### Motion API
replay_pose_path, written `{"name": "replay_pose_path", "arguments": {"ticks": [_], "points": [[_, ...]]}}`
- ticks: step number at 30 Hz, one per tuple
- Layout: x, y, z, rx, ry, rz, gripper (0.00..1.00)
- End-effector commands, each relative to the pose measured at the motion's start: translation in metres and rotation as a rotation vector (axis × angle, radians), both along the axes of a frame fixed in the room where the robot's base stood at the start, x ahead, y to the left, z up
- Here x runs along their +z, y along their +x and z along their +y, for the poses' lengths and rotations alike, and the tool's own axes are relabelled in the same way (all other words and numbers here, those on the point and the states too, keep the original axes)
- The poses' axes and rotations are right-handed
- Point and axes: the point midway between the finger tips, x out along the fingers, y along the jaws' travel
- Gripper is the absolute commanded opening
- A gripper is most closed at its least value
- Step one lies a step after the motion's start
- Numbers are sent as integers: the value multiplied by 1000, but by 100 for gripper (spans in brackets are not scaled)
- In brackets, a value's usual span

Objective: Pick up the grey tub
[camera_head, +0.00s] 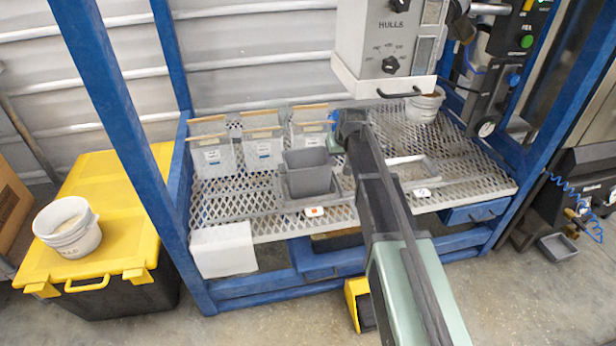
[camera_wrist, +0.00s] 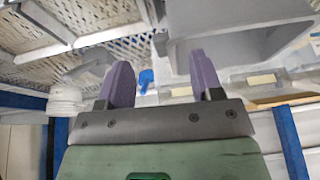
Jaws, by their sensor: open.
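The grey tub (camera_head: 308,183) stands upright on the mesh shelf (camera_head: 222,208), left of my arm in the head view. A grey open-topped shape, which looks like the same tub (camera_wrist: 238,22), fills the upper right of the wrist view. My gripper (camera_head: 342,140) is over the shelf, just right of and behind the tub. In the wrist view its two purple fingers (camera_wrist: 162,82) are spread with nothing held between them. The tub lies outside the fingers. My forearm hides part of the gripper in the head view.
Clear labelled bags (camera_head: 262,150) hang behind the tub. The hulls hopper (camera_head: 390,40) is above right, with a white bucket (camera_head: 424,104) beneath it. A shallow grey tray (camera_head: 410,168) is right of my arm. Blue posts (camera_head: 125,120) frame the shelf.

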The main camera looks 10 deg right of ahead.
Motion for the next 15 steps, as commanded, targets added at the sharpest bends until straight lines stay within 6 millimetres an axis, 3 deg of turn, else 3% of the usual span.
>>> {"name": "replay_pose_path", "arguments": {"ticks": [1, 3, 8, 15], "points": [[0, 16, 2, 1, 0, 0, 60], [0, 25, 5, 1, 0, 0, 60], [-2, 28, 6, 0, -1, 1, 60], [-44, 42, 9, 0, -1, 1, 60]]}}
